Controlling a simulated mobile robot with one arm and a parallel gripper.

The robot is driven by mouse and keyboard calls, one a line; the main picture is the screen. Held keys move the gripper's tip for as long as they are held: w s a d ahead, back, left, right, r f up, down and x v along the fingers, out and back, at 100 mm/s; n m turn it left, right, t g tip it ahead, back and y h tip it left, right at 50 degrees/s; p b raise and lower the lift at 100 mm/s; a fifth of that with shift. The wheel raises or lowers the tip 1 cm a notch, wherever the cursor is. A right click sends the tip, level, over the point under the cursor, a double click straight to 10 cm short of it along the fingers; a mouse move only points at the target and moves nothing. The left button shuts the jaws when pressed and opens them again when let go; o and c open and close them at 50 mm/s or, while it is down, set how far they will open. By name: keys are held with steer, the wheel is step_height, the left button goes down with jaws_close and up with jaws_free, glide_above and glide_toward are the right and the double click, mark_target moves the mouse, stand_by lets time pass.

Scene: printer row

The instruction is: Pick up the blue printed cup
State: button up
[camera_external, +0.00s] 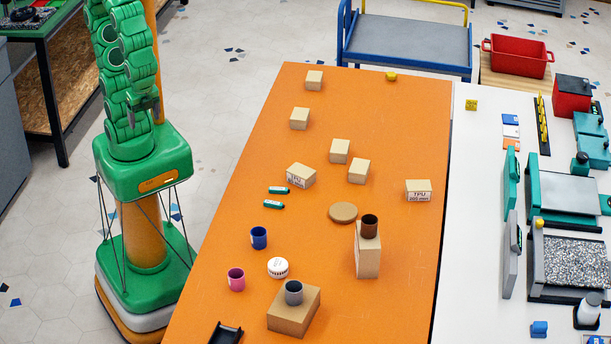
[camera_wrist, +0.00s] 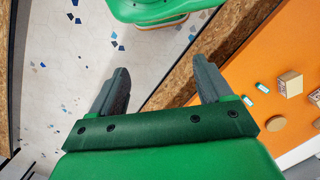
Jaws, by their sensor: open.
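The blue printed cup (camera_external: 259,238) stands upright on the orange table (camera_external: 390,110), left of the middle, in the external view. A pink cup (camera_external: 236,279) stands in front of it to the left, and a round white tub (camera_external: 278,268) stands in front to the right. My gripper (camera_external: 143,111) hangs beside my column, off the table's left side and well away from the cup. In the wrist view my gripper (camera_wrist: 158,88) is open and empty, with its fingers wide apart over the floor. The blue cup does not show in the wrist view.
A grey cup (camera_external: 294,292) stands on a cardboard box (camera_external: 307,312); a brown cup (camera_external: 369,226) tops a tall box (camera_external: 367,255). Several small boxes and a round brown disc (camera_external: 343,212) lie farther back. A black tray (camera_external: 226,333) sits at the front edge.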

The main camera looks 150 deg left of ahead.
steer(key=w+a+f+m+g+y, duration=0.35)
steer(key=w+a+m+y, duration=0.35)
steer(key=w+a+y, duration=0.8)
steer(key=w+d+f+m+t+y, duration=0.1)
steer(key=w+d+f+m+t, duration=0.15)
steer(key=w+f+m, duration=0.4)
steer(key=w+d+f+m+t, duration=0.2)
steer(key=w+m+t, duration=0.15)
steer(key=w, duration=0.55)
steer(key=w+d+f+m+t+y, duration=0.1)
steer(key=w+d+f+m+t, duration=0.1)
steer(key=w+f+m+t, duration=0.45)
steer(key=n+g, duration=0.2)
steer(key=n, duration=0.1)
glide_toward(257, 233)
steer(key=shift+w+a+r, duration=0.35)
steer(key=shift+w+r, duration=0.1)
steer(key=shift+w, duration=0.2)
steer(key=shift+w+a+r, duration=0.4)
steer(key=shift+w+r, duration=0.1)
steer(key=shift+w, duration=0.2)
steer(key=shift+x, duration=3.7)
steer(key=c, duration=1)
